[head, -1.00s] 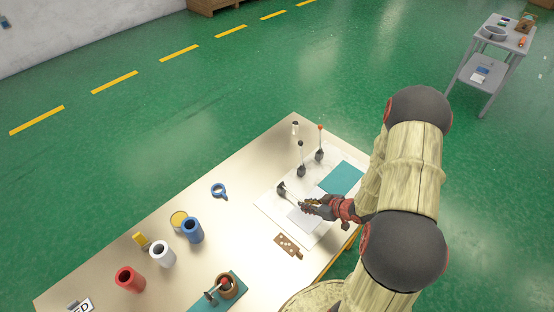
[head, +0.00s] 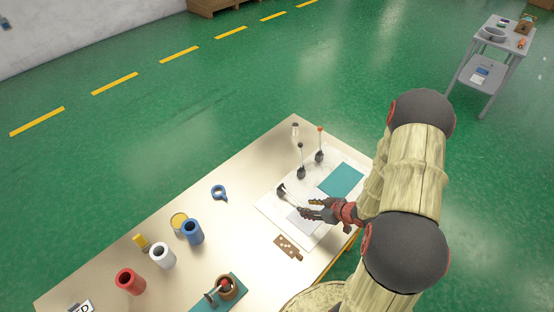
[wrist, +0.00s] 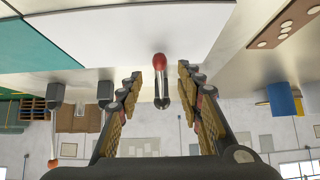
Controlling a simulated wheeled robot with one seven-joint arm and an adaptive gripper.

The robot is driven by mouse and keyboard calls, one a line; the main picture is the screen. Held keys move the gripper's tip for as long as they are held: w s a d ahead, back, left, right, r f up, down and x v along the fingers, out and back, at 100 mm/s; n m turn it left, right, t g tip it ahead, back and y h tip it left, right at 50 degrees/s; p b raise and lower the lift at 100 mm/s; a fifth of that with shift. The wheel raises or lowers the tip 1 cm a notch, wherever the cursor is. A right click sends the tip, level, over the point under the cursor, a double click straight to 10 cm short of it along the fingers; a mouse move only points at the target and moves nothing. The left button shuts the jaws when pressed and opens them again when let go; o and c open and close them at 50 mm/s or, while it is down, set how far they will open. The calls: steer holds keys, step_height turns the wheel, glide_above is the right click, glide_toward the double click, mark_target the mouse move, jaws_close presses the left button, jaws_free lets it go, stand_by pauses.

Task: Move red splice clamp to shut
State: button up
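The red splice clamp has a dark base (head: 281,188) on the white plate (head: 268,207), and its thin lever lies low, slanting toward my gripper. In the wrist view its red tip (wrist: 159,61) and shiny lever sit between my fingers, with clear gaps on both sides. My gripper (head: 304,207) is open around the lever end, low over the plate; the red tip is not clear in the head view. Two other clamps stand with levers upright: a dark one (head: 301,171) and an orange-tipped one (head: 319,155).
A teal sheet (head: 342,180) lies on the plate. A perforated brown piece (head: 288,247) lies in front of it. A blue ring (head: 219,192), blue, white and red cylinders and a teal-based fixture (head: 220,293) occupy the table's left and front. The table middle is clear.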

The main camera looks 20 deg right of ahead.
steer(key=shift+p+v, duration=2)
steer(key=shift+v, duration=0.85)
steer(key=shift+r, duration=0.1)
